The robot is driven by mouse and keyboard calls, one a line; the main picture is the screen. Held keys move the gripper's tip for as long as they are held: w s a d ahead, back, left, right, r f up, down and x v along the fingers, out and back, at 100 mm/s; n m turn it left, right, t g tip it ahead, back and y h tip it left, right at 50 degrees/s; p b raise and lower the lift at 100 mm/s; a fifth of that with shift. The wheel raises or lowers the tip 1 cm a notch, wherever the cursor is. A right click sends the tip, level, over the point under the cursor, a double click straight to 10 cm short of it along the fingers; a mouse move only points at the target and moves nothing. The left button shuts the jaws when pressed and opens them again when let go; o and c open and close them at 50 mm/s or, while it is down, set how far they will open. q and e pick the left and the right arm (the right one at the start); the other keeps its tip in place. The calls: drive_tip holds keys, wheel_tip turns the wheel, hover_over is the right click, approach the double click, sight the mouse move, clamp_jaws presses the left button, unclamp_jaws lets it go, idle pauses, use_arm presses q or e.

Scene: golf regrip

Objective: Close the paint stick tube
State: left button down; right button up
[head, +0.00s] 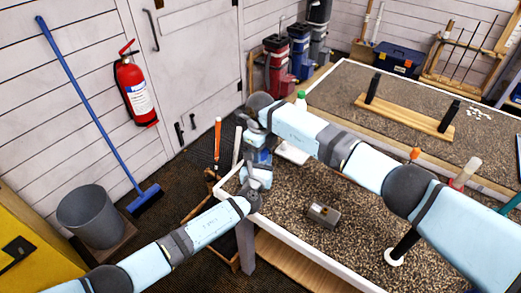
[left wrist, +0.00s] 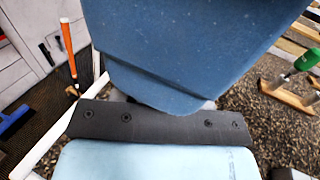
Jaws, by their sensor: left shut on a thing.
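My left gripper (head: 252,198) is at the near left corner of the gravel-topped table, where the two arms meet. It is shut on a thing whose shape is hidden. My right gripper (head: 258,176) points down right above it, its fingers hidden. In the left wrist view a large blue body (left wrist: 180,45), which seems to be part of my right gripper, covers the middle and hides the fingertips. I cannot make out the paint stick tube or its cap in either view.
A grey metal block (head: 323,214) lies on the table (head: 285,190). A green-topped bottle (head: 300,97) and an orange-tipped item (head: 415,153) stand farther back. An orange-gripped club (head: 218,130) stands left of the table. A bucket (head: 93,215) and blue broom (head: 145,198) are at the left.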

drive_tip(key=o, duration=0.5)
drive_tip(key=shift+r, duration=0.15)
wheel_tip(320, 180, up, 12)
drive_tip(key=shift+f, duration=0.1)
use_arm(q)
drive_tip(key=c, duration=0.6)
unclamp_jaws()
drive_tip(key=shift+o, duration=0.2)
drive_tip(key=v, duration=1.3)
drive_tip(key=shift+s+a, duration=0.15)
drive_tip(key=shift+s, duration=0.2)
use_arm(e)
drive_tip(key=shift+f, duration=0.15)
